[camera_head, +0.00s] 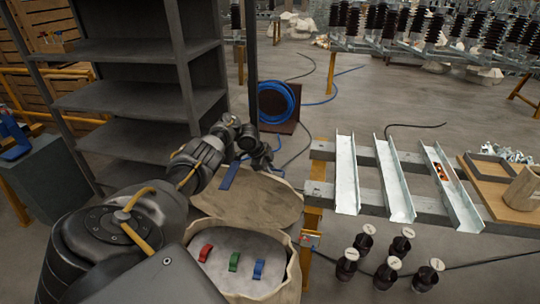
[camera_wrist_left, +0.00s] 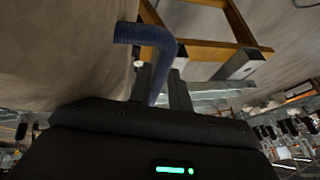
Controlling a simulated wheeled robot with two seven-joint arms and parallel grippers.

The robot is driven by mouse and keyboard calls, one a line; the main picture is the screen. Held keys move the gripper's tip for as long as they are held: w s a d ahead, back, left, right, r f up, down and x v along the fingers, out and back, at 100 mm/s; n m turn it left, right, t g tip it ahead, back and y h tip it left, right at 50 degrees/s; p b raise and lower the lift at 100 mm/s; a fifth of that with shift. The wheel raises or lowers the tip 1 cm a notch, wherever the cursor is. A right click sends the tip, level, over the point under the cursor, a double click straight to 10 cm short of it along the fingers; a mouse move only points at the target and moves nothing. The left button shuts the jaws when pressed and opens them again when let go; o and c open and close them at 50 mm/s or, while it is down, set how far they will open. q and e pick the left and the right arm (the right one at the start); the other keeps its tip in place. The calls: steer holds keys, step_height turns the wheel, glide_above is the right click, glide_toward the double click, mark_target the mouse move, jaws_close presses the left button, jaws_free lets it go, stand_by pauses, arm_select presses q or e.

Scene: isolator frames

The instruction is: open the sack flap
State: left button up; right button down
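The tan sack (camera_head: 292,278) stands at the bottom middle of the head view, its mouth uncovered. Inside, a red piece (camera_head: 205,253), a green piece (camera_head: 234,261) and a blue piece (camera_head: 258,269) lie on a grey surface. The flap (camera_head: 258,203) is folded back beyond the mouth, on the far side. A blue strap (camera_head: 230,175) shows at the flap's far edge. My left gripper (camera_head: 262,160) is above that edge. In the left wrist view the blue strap (camera_wrist_left: 150,35) runs between the fingers, which appear closed on it; the pale flap (camera_wrist_left: 55,50) is beside them. My right gripper is not in view.
A dark shelf rack (camera_head: 135,95) stands at the left, close to my left arm. A bench with metal channels (camera_head: 395,180) is to the right, with several dark insulators (camera_head: 386,273) below it. A blue hose reel (camera_head: 277,102) stands behind the gripper.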

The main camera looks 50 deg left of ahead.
arm_select(q)
steer(key=p+v, duration=0.3)
steer(key=v, duration=0.7)
steer(key=shift+r, duration=0.3)
steer(key=shift+s+a, duration=0.1)
steer(key=shift+s, duration=0.05)
steer(key=shift+r, duration=0.1)
